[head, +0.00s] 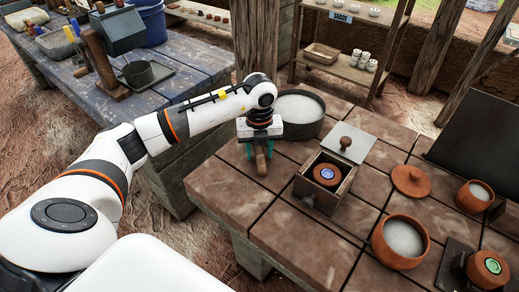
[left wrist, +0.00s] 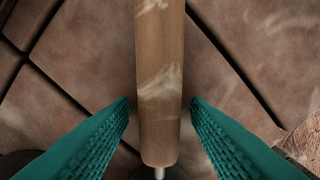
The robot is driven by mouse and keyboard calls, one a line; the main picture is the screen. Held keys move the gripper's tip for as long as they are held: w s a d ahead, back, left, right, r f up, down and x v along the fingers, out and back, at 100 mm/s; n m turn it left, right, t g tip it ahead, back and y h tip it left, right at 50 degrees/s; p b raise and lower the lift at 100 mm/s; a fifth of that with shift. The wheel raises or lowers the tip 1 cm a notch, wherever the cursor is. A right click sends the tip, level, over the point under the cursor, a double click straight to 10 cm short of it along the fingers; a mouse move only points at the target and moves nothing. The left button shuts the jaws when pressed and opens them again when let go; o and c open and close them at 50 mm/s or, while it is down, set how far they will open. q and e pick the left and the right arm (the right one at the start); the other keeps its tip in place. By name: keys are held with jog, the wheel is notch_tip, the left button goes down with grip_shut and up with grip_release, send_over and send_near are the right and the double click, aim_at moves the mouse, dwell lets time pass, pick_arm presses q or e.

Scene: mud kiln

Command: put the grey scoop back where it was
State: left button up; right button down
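My left gripper (head: 257,152) is low over the brown tiled table, left of the box and in front of the grey bowl. A wooden handle (head: 262,163), likely the scoop's, shows beneath it. In the left wrist view the handle (left wrist: 160,80) runs between the teal fingers of my left gripper (left wrist: 160,103), with a narrow gap on each side. A thin metal neck (left wrist: 159,173) shows at the handle's lower end. The scoop's grey head is hidden. My right gripper is not in view.
A grey bowl of white powder (head: 299,130) stands just behind the gripper. To the right are an open wooden box (head: 310,192) holding a blue-topped jar (head: 327,172), a terracotta lid (head: 411,181) and terracotta pots (head: 385,258). The table's front left corner is clear.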

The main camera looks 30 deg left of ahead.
aim_at(259, 149)
pick_arm(q)
jog(key=shift+r, duration=0.65)
notch_tip(259, 149, up, 11)
dwell(0.4)
